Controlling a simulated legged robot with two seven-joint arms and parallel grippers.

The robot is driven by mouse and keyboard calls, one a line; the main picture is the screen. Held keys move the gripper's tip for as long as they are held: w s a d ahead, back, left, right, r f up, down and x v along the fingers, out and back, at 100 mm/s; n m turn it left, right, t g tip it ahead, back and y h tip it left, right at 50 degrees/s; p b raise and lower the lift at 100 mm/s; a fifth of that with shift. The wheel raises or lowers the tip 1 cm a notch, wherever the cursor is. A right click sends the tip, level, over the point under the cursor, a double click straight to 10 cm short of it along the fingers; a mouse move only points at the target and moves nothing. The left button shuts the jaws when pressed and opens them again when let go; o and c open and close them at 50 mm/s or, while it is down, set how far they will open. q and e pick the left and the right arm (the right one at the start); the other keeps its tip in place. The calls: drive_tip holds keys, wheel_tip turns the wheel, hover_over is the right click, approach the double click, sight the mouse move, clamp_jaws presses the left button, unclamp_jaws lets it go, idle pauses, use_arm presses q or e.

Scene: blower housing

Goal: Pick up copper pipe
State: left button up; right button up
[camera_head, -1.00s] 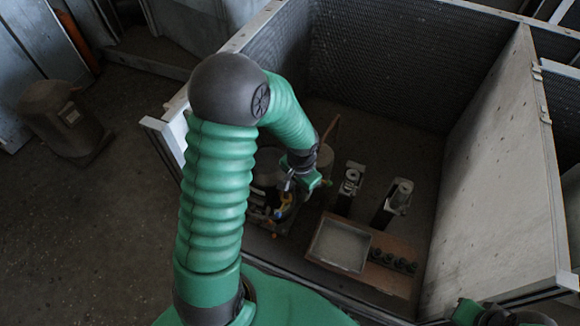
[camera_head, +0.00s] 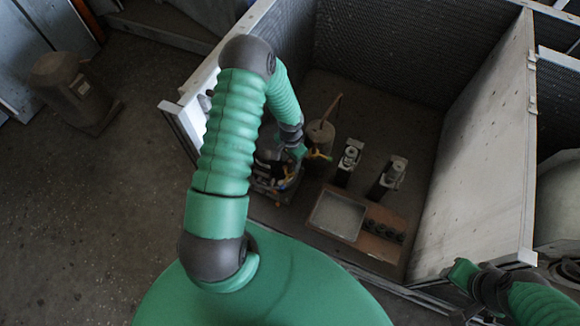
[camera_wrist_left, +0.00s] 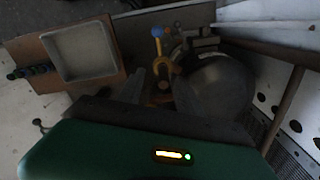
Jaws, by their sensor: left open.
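The copper pipe (camera_head: 333,108) is a thin brown tube slanting up from the grey cylinder (camera_head: 321,134) inside the walled enclosure. In the left wrist view a brown pipe (camera_wrist_left: 286,107), which looks like the same one, runs along the right side, outside my fingers. My left gripper (camera_head: 304,153) is beside the cylinder, apart from the pipe as far as I can see. Its fingers (camera_wrist_left: 160,88) are spread and hold nothing visible; they are dark and partly hard to make out. My right gripper (camera_head: 461,272) is at the lower right, its jaws unclear.
A wooden board with a pale tray (camera_head: 338,215) and several dark knobs lies at the front of the enclosure. Two upright devices (camera_head: 348,160) (camera_head: 391,176) stand behind it. A pale panel (camera_head: 480,150) closes the right side.

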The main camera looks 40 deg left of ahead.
sight(290, 166)
use_arm(q)
drive_tip(key=f, duration=0.5)
drive_tip(key=shift+w+a, duration=0.2)
drive_tip(key=shift+a, duration=0.15)
clamp_jaws()
